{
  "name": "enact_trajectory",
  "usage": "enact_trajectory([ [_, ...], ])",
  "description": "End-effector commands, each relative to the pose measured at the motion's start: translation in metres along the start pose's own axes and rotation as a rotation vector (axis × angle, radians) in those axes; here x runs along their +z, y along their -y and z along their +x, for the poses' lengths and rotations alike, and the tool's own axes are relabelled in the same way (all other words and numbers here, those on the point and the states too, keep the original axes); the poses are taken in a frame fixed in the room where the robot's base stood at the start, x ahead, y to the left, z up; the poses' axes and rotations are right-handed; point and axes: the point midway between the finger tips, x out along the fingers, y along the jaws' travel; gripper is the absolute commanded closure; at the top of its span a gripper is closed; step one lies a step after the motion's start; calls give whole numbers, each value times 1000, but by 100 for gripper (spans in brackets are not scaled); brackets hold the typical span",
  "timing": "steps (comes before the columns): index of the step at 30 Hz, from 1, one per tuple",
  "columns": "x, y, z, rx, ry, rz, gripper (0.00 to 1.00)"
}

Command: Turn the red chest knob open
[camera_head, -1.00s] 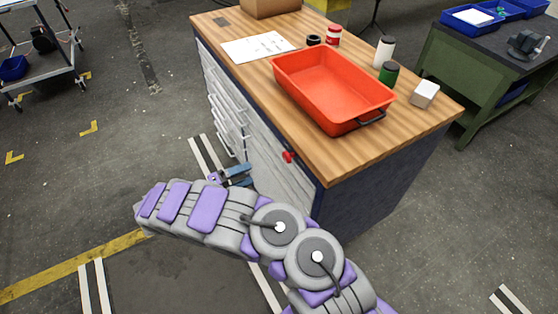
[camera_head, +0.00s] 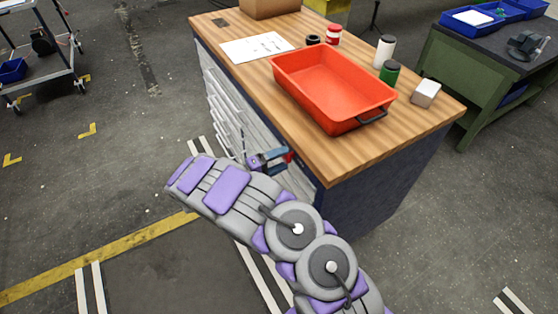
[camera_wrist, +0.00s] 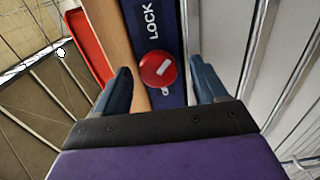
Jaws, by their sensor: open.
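The red chest knob (camera_wrist: 157,69) is round with a pale bar across its face, on a dark blue panel with the word LOCK in white. In the wrist view it lies between the two fingers of my gripper (camera_wrist: 163,82), which are open. Whether either finger touches it I cannot tell. In the head view the knob (camera_head: 289,157) is a small red spot at the chest's front, partly hidden by my gripper (camera_head: 277,157). The chest (camera_head: 228,112) has pale drawer fronts and a wooden top.
On the chest top (camera_head: 335,165) sit an orange-red tray (camera_head: 330,90), a paper sheet (camera_head: 257,47), a red-and-white can (camera_head: 333,35), a green can (camera_head: 389,73) and a white box (camera_head: 426,93). A green workbench (camera_head: 480,70) stands right.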

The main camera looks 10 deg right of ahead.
Motion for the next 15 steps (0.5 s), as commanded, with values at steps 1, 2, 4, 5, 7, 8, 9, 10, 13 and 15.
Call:
enact_trajectory([
  [1, 0, 0, 0, 0, 0, 0, 28],
  [2, 0, 0, 0, 0, 0, 0, 28],
  [4, 0, 0, 0, 0, 0, 0, 29],
  [5, 0, 0, 0, 0, -1, 0, 32],
  [7, 0, 0, 0, 0, -1, 0, 39],
  [8, 0, 0, 0, 0, -1, 0, 42],
  [9, 0, 0, 0, 0, -1, 0, 46],
  [10, 0, 0, 0, 0, -1, 0, 48],
  [13, 0, 0, 0, 0, -1, 0, 58],
  [15, 0, 0, 0, 0, -1, 0, 65],
])
